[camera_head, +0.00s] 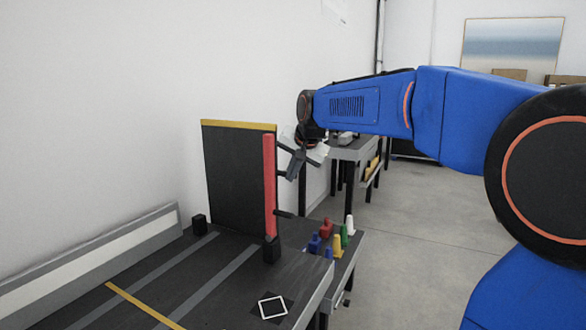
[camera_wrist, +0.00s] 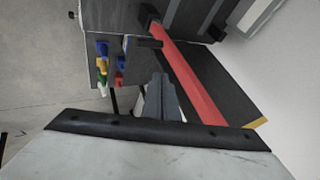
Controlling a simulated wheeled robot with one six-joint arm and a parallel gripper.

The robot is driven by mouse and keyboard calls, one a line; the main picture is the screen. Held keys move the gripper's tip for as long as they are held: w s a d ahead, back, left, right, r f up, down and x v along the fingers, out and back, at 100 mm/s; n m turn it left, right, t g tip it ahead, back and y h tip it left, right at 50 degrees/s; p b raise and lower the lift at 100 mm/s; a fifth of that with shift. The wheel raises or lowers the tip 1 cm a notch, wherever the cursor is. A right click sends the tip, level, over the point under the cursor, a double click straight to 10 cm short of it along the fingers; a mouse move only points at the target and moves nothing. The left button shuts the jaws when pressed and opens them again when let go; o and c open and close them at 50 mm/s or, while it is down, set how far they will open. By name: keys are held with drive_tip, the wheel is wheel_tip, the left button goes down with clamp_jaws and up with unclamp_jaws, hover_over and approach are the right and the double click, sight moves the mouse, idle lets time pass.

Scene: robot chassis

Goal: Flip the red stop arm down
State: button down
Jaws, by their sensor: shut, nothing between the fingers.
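My gripper (camera_head: 292,176) is shut and empty, just right of the upper part of the stop arm in the head view. In the wrist view my gripper fingers (camera_wrist: 163,85) lie to the left of the bar. I cannot tell whether they touch it.
A black panel (camera_head: 225,170) with a yellow top edge stands behind the stop arm. The table (camera_head: 230,285) has grey strips, a yellow line and a white-framed square marker (camera_head: 272,307). Several coloured pieces (camera_head: 335,237) sit on a lower side table at right. A long grey rail (camera_head: 100,255) lies left.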

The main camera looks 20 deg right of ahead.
sight(273, 189)
drive_tip(key=w+a+f, duration=0.1)
drive_tip(key=w, duration=0.1)
drive_tip(key=w+a+f, duration=0.1)
drive_tip(key=w, duration=0.1)
drive_tip(key=w+a+f, duration=0.1)
drive_tip(key=f, duration=0.1)
drive_tip(key=shift+w+a, duration=0.1)
drive_tip(key=shift+w, duration=0.3)
